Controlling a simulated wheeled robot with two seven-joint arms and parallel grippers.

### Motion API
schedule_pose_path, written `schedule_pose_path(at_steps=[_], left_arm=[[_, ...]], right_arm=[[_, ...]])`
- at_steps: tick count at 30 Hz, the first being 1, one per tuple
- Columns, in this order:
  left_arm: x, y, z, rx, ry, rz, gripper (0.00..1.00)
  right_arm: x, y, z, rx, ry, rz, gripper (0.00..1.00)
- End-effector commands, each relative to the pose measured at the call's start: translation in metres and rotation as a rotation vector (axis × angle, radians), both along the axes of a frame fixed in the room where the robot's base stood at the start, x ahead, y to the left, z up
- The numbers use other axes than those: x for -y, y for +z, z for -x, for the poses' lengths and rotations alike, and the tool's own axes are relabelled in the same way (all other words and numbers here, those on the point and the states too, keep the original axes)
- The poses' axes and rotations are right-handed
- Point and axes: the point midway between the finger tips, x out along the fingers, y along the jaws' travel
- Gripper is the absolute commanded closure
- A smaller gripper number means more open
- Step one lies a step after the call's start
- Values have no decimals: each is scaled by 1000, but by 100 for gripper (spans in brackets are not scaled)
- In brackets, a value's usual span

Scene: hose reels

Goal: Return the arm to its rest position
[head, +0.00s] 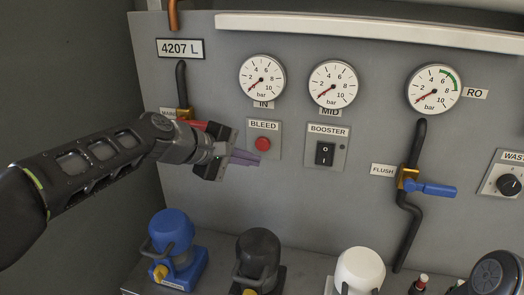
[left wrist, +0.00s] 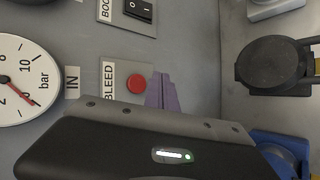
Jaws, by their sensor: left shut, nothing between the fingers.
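My left arm comes in from the left in the head view. Its gripper (head: 244,157) is shut and empty, with purple fingertips just left of and below the red BLEED button (head: 263,144). In the left wrist view the purple fingers (left wrist: 162,92) lie together, and the BLEED button (left wrist: 136,83) shows beside them. I cannot tell whether the fingertips touch the panel (head: 215,85). A dark rounded part at the bottom right of the head view may be my right arm; no right gripper shows.
Behind my left wrist are a valve with a red handle (head: 195,124) and a black pipe. To the right are the BOOSTER switch (head: 325,153) and a blue FLUSH handle (head: 434,189). Blue (head: 171,231), black (head: 259,254) and white (head: 360,269) capped units stand on the ledge below.

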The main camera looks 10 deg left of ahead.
Motion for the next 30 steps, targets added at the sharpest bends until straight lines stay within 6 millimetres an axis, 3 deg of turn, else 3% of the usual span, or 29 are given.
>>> schedule_pose_path(at_steps=[6,17,30], left_arm=[[-1,-1,15,0,1,0,100],[-1,2,16,0,0,0,100],[-1,67,16,0,0,0,100]], right_arm=[[0,-10,0,0,0,0,64],[0,-7,0,0,0,0,64],[2,54,4,-14,-4,10,64]])
